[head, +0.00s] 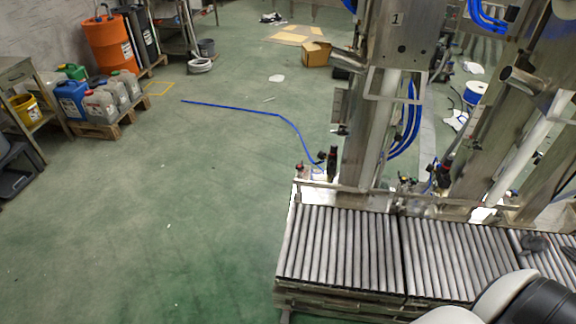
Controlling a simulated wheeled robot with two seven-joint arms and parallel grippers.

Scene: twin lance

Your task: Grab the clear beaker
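I see no clear beaker in the head view. My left gripper is not in view. White and black rounded links of my own arm show at the bottom right corner, in front of the roller conveyor, but no gripper fingers show there. A small dark object (535,243) lies at the conveyor's right end; I cannot tell what it is.
A roller conveyor (340,245) stands at the lower right, with tall metal machine columns (376,120) behind it. A blue hose (235,107) lies on the green floor. Canisters (100,105), an orange drum (108,42) and a cardboard box (302,54) stand farther back.

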